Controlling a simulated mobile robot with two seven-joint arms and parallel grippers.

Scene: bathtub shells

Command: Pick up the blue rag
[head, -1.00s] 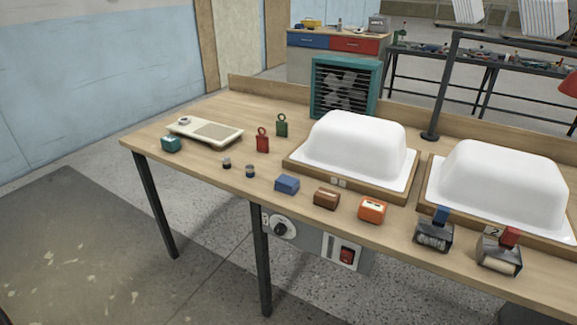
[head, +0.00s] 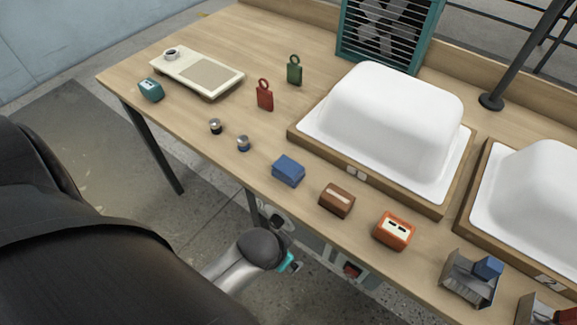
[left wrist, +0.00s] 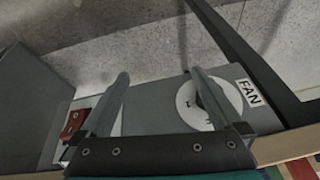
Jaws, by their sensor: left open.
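The blue rag (head: 288,171) looks like a small folded blue block lying near the front edge of the wooden table (head: 262,142), in the head view. My left gripper (head: 292,264) is in front of the table edge, nearer to me than the rag, and mostly hidden by its own wrist in the head view. In the left wrist view my left gripper (left wrist: 162,85) has its two fingers wide apart with nothing between them. The rag is not seen in the left wrist view. My right gripper is not in view.
A brown block (head: 337,200) and an orange block (head: 394,230) lie right of the rag. Two small pots (head: 243,143) stand left of it. A white tub shell (head: 400,125) is behind. The fan control panel (left wrist: 160,104) lies beyond my fingers.

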